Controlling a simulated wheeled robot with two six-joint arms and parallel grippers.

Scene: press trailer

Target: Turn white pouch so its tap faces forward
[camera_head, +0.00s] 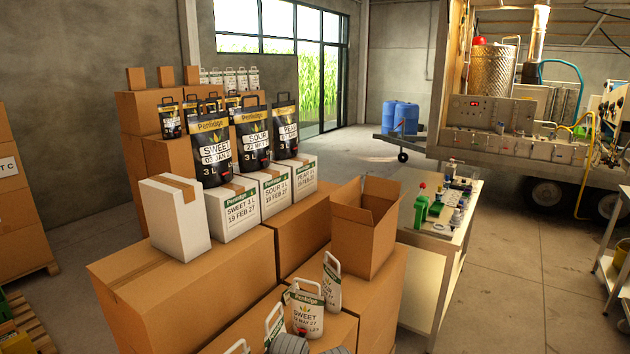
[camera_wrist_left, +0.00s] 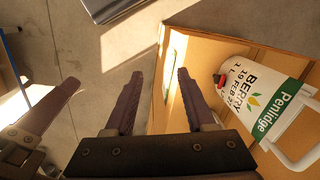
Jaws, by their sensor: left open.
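I cannot tell which one is BERRY there.
An open carton (camera_head: 362,240) stands behind the white pouches. White boxes (camera_head: 180,218) and black pouches (camera_head: 210,150) stand on cartons further back. A bench (camera_head: 425,262) with bottles is to the right. Another dark finger (camera_wrist_left: 58,105) shows left in the wrist view.

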